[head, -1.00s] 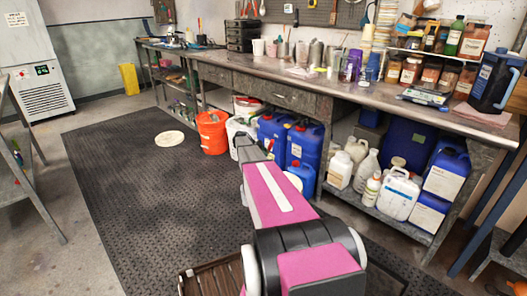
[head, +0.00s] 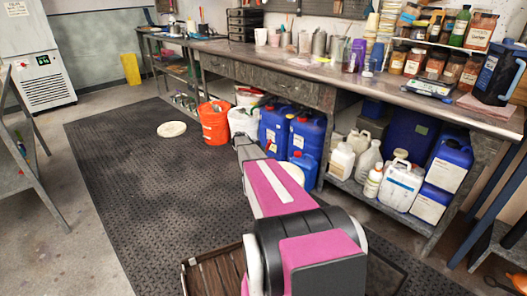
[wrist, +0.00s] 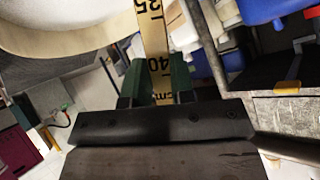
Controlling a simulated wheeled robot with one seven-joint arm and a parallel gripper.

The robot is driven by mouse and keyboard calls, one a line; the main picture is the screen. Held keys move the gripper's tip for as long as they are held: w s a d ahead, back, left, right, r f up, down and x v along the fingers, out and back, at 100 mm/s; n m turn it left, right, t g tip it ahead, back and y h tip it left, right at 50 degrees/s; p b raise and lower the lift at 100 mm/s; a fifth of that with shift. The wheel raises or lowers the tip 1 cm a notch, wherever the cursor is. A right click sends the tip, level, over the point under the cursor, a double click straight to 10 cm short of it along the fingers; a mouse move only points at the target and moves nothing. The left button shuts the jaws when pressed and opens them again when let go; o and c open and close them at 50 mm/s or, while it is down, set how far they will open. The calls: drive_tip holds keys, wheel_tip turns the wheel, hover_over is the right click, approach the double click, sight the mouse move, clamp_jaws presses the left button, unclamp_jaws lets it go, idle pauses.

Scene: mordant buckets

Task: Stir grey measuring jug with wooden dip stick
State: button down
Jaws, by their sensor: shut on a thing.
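My gripper (wrist: 158,88) shows in the wrist view with its green fingers shut on the wooden dip stick (wrist: 152,32). The stick is flat and pale yellow, with black numbers and a cm mark, and runs up out of the picture; its far end is not seen. In the head view my arm hides the gripper and the stick. Several grey vessels (head: 318,43) stand at the back of the bench; I cannot tell which, if any, is the grey measuring jug. A large whitish curved vessel with a beige rim (wrist: 85,43) is close at the upper left of the wrist view.
The bench (head: 290,66) runs along the wall, with jars at its right end. Below are an orange bucket (head: 213,122), blue jerrycans (head: 275,130) and white bottles. A round pale lid (head: 171,129) lies on the black mat (head: 120,170), whose left part is clear.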

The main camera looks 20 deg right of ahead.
drive_tip(key=shift+w+a+f, duration=0.1)
drive_tip(key=shift+w+f, duration=0.2)
drive_tip(key=shift+f, duration=0.45)
drive_tip(key=shift+w+a+f, duration=0.15)
drive_tip(key=shift+w+f, duration=0.15)
drive_tip(key=shift+f, duration=0.5)
drive_tip(key=shift+w+a+f, duration=0.1)
drive_tip(key=shift+w+f, duration=0.2)
drive_tip(key=shift+f, duration=0.45)
drive_tip(key=shift+s, duration=0.15)
